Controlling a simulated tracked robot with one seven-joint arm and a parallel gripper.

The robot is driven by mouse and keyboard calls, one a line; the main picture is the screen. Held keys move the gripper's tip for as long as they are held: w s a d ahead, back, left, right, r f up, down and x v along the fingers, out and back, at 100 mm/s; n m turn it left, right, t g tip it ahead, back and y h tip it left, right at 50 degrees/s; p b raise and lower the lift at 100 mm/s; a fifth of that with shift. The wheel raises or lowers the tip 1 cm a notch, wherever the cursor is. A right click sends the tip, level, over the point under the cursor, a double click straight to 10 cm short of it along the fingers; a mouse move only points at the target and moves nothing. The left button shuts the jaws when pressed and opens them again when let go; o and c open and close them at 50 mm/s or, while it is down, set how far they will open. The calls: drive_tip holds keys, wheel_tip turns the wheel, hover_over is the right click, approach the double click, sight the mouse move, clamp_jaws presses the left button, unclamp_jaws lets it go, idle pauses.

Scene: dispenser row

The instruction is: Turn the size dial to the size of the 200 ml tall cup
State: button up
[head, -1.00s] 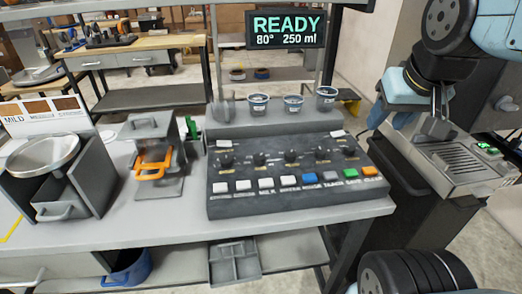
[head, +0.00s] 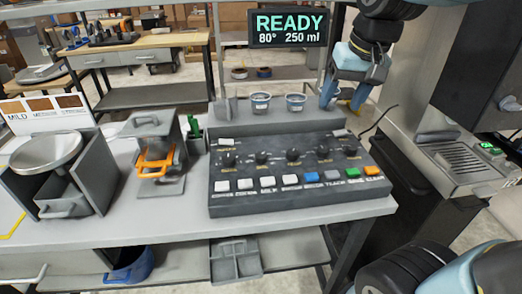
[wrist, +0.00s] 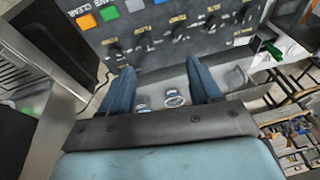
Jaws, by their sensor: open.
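A dark control panel (head: 300,190) on the bench carries a row of black dials, among them one at the middle (head: 293,156); its small lettering is too blurred to say which is the size dial. The dials also show upside down in the wrist view (wrist: 180,31). The display (head: 288,28) reads READY, 80°, 250 ml. Two cups with blue-marked tops (head: 260,103) (head: 296,102) stand on the ledge behind the panel; I cannot tell which is 200 ml. My gripper (head: 344,104) is open and empty, with its blue fingers over the ledge's right end, behind the dials.
Below the dials runs a row of push buttons, white, blue (head: 311,177), grey, green and orange. To the left stand an orange-handled unit (head: 157,160) and a steel bowl machine (head: 45,153). A drip-tray machine (head: 462,160) is at the right. A dark cable rises behind the panel.

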drive_tip(key=w+a+f+g, duration=0.25)
drive_tip(key=w+a, duration=0.25)
drive_tip(key=a, duration=0.3)
drive_tip(key=h, duration=0.1)
approach(261, 154)
drive_tip(key=shift+n, duration=0.4)
wheel_tip(261, 154, down, 9)
drive_tip(key=shift+a+r, duration=0.15)
drive_tip(key=shift+r, duration=0.05)
drive_tip(key=shift+c, duration=0.3)
drive_tip(key=shift+w, duration=0.1)
drive_tip(key=c, duration=1)
